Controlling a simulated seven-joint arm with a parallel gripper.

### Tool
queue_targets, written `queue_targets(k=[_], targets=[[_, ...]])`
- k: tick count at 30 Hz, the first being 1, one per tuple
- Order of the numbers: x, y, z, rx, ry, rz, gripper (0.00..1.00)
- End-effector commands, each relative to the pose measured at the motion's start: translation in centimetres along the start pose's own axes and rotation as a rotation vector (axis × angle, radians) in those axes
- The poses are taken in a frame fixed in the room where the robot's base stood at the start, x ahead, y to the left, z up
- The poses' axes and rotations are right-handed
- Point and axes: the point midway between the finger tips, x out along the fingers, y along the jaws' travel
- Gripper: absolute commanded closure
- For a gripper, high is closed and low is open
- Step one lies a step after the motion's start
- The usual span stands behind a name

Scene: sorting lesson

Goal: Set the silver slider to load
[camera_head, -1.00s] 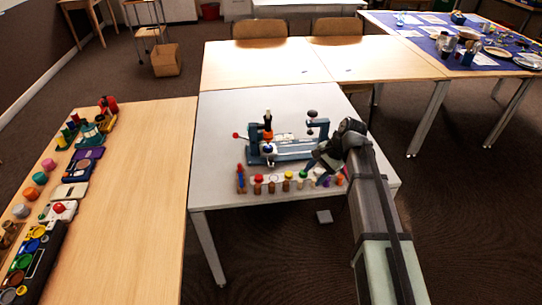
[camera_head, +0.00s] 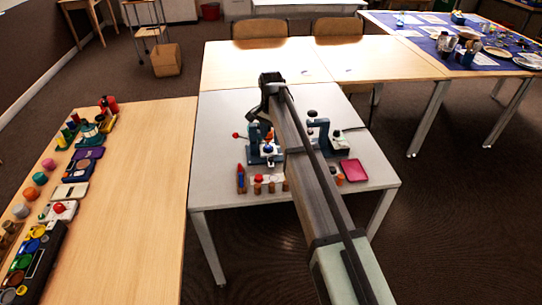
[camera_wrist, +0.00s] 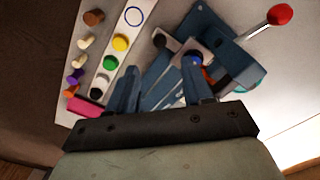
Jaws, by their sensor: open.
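The blue machine (camera_head: 321,138) stands on the grey table, with my arm across its middle. At its left end are a red-tipped lever (camera_head: 236,135) and a blue ball knob (camera_head: 268,149). In the wrist view the machine (camera_wrist: 205,28) lies ahead of my gripper (camera_wrist: 159,66), with the red lever ball (camera_wrist: 280,14) at upper right. My gripper's fingers are apart, with pale rails of the machine between them; they hold nothing that I can see. I cannot pick out the silver slider for certain, nor read a load mark. In the head view my fingertips are hidden.
Small coloured pegs (camera_head: 258,184) stand in a row at the table's front, partly behind my arm. A pink tray (camera_head: 353,170) lies to the right. The wrist view shows a strip of coloured discs (camera_wrist: 121,43). The left wooden table (camera_head: 150,190) holds several devices along its left side.

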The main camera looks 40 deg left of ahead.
Motion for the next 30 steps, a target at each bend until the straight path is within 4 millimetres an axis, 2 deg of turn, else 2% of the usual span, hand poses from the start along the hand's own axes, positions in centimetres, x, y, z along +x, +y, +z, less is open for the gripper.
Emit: queue_targets(k=[6, 15, 21, 30], targets=[[4.1, 0.1, 0.1, 0.000, -0.002, 0.001, 0.49], [8.5, 0.0, 0.0, -0.001, -0.001, -0.001, 0.49], [9.9, 0.0, 0.0, -0.001, 0.000, -0.001, 0.49], [10.2, 0.0, 0.0, -0.001, 0.000, -0.002, 0.49]])
